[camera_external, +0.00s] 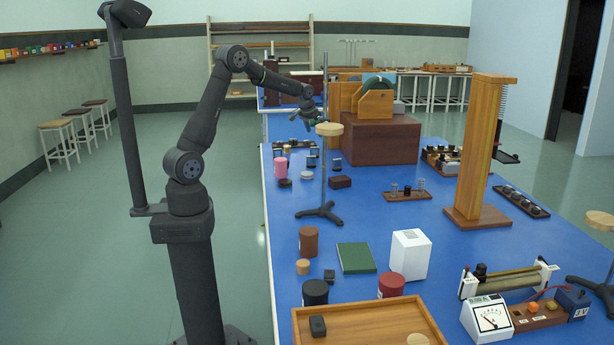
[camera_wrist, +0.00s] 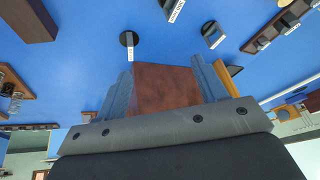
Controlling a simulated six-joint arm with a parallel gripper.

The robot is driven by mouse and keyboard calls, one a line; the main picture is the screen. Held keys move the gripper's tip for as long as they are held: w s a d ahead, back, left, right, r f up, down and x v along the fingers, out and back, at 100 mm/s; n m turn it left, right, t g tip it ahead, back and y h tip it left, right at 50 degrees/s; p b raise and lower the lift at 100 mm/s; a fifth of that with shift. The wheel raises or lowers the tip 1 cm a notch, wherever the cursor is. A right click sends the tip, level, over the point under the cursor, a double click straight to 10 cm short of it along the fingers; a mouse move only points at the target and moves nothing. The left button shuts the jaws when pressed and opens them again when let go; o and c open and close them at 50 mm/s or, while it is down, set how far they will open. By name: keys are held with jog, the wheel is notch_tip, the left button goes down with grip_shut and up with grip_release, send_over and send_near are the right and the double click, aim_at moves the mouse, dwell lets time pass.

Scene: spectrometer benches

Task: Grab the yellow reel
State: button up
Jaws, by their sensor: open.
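No reel can be made out for certain. In the external view a small yellowish piece (camera_external: 287,149) sits among small items at the far left of the blue bench; it is too small to tell whether it is the yellow reel. My gripper (camera_external: 313,119) is above the far part of the bench, near the stand with the round wooden top. In the wrist view my gripper (camera_wrist: 163,88) has its two grey fingers apart. A reddish-brown block (camera_wrist: 165,87) shows between them; I cannot tell its distance. An orange-yellow edge (camera_wrist: 233,70) shows beside the right finger, partly hidden.
A tripod stand (camera_external: 321,213) rises close to my gripper. A large brown box (camera_external: 380,143) with wooden apparatus stands to its right. A pink cylinder (camera_external: 280,167) and several small items lie at the left edge. A tall wooden column (camera_external: 480,150) stands at right.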

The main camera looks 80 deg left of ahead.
jog(key=s+a+n, duration=0.2)
jog(key=s+a, duration=0.3)
jog(key=a, duration=0.7)
jog(key=n, duration=0.2)
send_near(287, 147)
jog(key=shift+g, duration=0.3)
jog(key=x, duration=0.4)
jog(key=shift+w+a+f, duration=0.2)
jog(key=shift+w+a, duration=0.1)
jog(key=shift+a, duration=0.2)
jog(key=shift+x, duration=2.9)
jog(key=shift+a, duration=0.1)
jog(key=c, duration=1.1)
